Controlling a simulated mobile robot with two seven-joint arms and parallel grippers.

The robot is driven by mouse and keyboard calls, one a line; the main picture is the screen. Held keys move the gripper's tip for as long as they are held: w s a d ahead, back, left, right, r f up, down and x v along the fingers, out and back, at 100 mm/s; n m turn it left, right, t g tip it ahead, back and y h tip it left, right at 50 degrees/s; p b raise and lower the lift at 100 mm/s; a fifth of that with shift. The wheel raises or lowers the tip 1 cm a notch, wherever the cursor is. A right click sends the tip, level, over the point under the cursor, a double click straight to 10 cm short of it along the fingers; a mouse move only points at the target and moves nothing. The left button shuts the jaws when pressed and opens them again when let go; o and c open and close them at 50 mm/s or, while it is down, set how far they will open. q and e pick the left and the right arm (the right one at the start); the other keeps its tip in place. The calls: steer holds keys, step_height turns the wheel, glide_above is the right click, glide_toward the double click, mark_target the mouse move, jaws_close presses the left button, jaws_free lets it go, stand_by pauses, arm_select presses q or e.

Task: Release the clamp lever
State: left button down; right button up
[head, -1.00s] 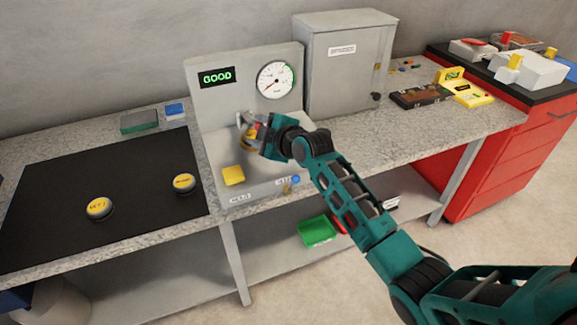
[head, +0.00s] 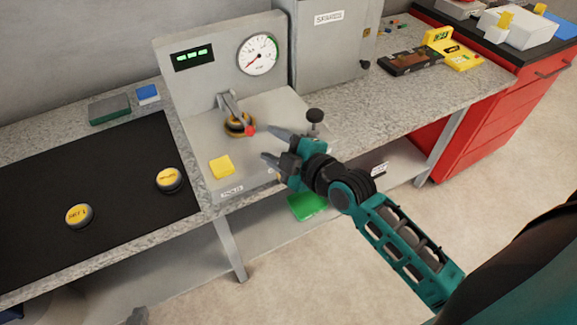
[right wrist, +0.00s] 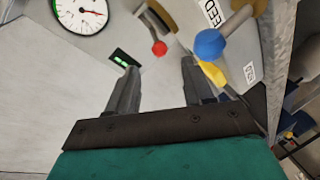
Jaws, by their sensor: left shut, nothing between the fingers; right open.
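The clamp lever (head: 232,106) is a grey arm with a red ball end (head: 250,131). It stands over a round yellow and black part (head: 238,122) on the grey test stand (head: 205,152). The red ball (right wrist: 159,47) also shows between the fingers in the right wrist view, further off. My right gripper (head: 266,145) is open and empty. It is just right of and nearer than the red ball, apart from it in the head view. My left gripper (head: 138,315) barely shows at the bottom edge, shut and empty.
A yellow pad (head: 221,166) lies on the stand's front. A blue ball handle (right wrist: 209,43) is close to the right finger in the wrist view. A black knob (head: 315,116) rises behind the gripper. The gauge (head: 258,54) and display (head: 194,58) are behind.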

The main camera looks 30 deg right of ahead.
arm_select(q)
steer(key=shift+w+r, duration=0.2)
steer(key=shift+w, duration=0.2)
arm_select(e)
steer(key=s+f+m+g, duration=0.1)
steer(key=s+m+g, duration=0.1)
steer(key=s, duration=0.4)
steer(key=shift+f, duration=0.2)
steer(key=s+d+f+m+g+h, duration=0.1)
steer(key=s+f+m+g+h, duration=0.1)
steer(key=s+m+g, duration=0.5)
steer(key=s+d+f+m+g+h, duration=0.15)
steer(key=s+m, duration=0.25)
steer(key=s, duration=0.6)
steer(key=w+a+f+t, duration=0.2)
steer(key=w+f+t, duration=0.2)
steer(key=w+f, duration=0.3)
steer(key=shift+a+f, duration=0.3)
steer(key=shift+f, duration=0.35)
arm_select(q)
steer(key=shift+s, duration=0.1)
arm_select(e)
steer(key=shift+w+a+f+n+t+y, duration=0.15)
steer(key=shift+f+t+y, duration=0.15)
steer(key=shift+t, duration=0.3)
steer(key=shift+w+a+f+n+t+y, duration=0.15)
steer(key=shift+f+t, duration=0.15)
steer(key=shift+t, duration=0.25)
